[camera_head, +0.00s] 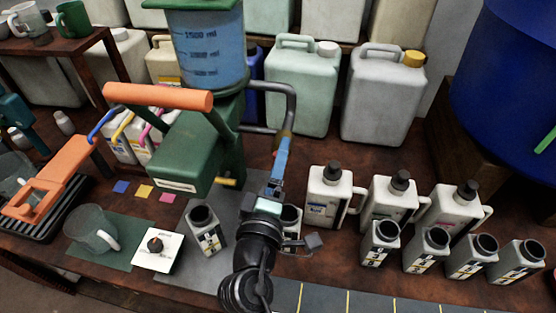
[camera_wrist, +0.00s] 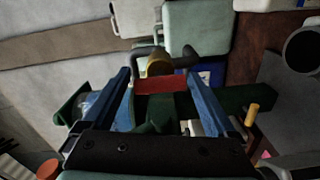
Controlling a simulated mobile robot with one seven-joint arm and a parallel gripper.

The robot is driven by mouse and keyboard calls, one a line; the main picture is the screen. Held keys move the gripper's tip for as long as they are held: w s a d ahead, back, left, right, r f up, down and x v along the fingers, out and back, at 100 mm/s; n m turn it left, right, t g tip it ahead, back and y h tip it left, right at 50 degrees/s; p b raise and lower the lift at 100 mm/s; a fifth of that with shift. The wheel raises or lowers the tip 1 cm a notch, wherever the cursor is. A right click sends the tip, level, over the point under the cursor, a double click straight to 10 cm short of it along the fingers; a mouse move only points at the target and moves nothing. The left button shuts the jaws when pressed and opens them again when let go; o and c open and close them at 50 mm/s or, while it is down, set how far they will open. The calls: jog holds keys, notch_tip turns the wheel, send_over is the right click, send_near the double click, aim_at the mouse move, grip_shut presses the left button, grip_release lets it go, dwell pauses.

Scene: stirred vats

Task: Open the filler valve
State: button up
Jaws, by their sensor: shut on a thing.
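The green filler (camera_head: 195,150) stands mid-bench under a clear tank of blue liquid (camera_head: 207,50). A dark bent pipe (camera_head: 291,100) comes off its right side and ends at a brass-coloured valve body, which also shows in the wrist view (camera_wrist: 158,65). My gripper (camera_head: 283,147) reaches up to this valve from the front. In the wrist view my gripper (camera_wrist: 161,84) has its blue fingers on either side of a red handle (camera_wrist: 161,85) just in front of the brass part, and is shut on it. The fingers hide the handle in the head view.
An open-necked bottle (camera_head: 208,238) stands left of my arm; another is partly hidden behind my wrist. Several bottles (camera_head: 380,245) stand to the right. A glass jug (camera_head: 90,230) and a white dial card (camera_head: 158,250) lie left. Large canisters (camera_head: 302,95) line the back.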

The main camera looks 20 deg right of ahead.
dwell(0.6)
jog(key=o, duration=1)
jog(key=shift+s, duration=0.1)
jog(key=b+v, duration=0.3)
jog(key=v, duration=1)
jog(key=shift+a, duration=0.1)
